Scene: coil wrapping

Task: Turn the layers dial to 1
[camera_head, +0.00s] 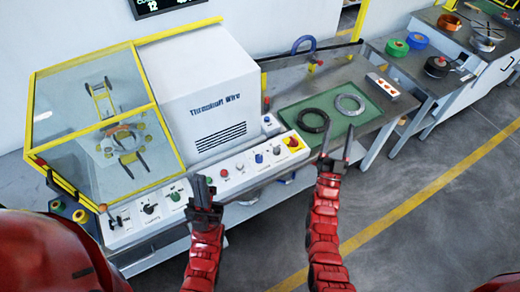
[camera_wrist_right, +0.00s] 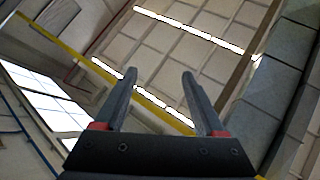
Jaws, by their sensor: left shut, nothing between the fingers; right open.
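The control panel (camera_head: 240,176) runs along the front of the white machine, with several dials and buttons. A black dial (camera_head: 149,208) is at its left part, and a blue-capped dial (camera_head: 259,158) and another dial (camera_head: 277,150) are at its right part. The labels are too small to read, so I cannot tell which is the layers dial. My left gripper (camera_head: 202,184) is shut and empty, in front of the panel's middle and hiding part of it. My right gripper (camera_head: 337,148) is open and empty, right of the panel; its spread fingers show in the right wrist view (camera_wrist_right: 160,95).
A red emergency button (camera_head: 293,142) is at the panel's right end. A yellow-framed clear guard (camera_head: 95,110) covers the winding head at left. Two coils, one black (camera_head: 313,121) and one grey (camera_head: 350,104), lie on a green mat (camera_head: 322,99). Open floor lies at right.

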